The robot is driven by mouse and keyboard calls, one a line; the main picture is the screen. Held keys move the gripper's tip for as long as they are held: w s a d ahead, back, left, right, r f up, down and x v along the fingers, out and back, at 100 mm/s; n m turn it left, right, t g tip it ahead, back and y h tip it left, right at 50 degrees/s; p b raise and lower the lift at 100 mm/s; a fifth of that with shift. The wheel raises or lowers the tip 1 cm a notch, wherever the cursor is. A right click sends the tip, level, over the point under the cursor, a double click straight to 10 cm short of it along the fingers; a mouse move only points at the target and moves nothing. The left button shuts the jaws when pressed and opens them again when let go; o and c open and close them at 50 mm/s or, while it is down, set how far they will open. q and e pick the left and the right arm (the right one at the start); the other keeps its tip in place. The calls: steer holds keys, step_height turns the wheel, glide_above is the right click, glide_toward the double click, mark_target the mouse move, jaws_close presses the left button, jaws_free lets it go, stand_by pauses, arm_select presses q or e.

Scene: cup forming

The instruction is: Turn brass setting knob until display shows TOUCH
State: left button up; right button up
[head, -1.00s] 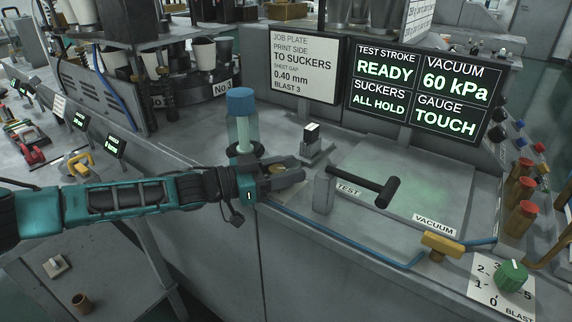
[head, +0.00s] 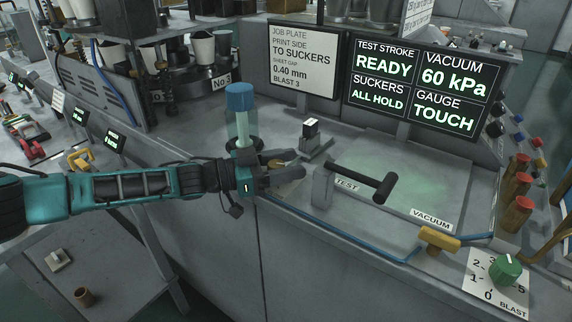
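The display (head: 424,88) shows GAUGE TOUCH, with READY, 60 kPa and ALL HOLD in its other fields. My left gripper (head: 284,171) is low at the bench's front edge, in front of the clear blue-capped cylinder. A small brass-coloured part, seemingly the brass setting knob (head: 275,163), shows at its fingers and is mostly hidden by them. I cannot tell whether the fingers grip it or stand apart from it. My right gripper is not in view.
The blue-capped cylinder (head: 241,115) stands close behind my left gripper. A black T-handle (head: 370,180) and a small block (head: 310,140) are to its right. A yellow valve handle (head: 438,239) and green BLAST knob (head: 506,269) lie farther right.

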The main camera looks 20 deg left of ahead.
arm_select(q)
steer(key=shift+o, duration=0.5)
steer(key=shift+s, duration=0.1)
steer(key=shift+s+a+f, duration=0.1)
steer(key=shift+a, duration=0.2)
steer(key=v, duration=1.2)
steer(key=shift+s+a, duration=0.15)
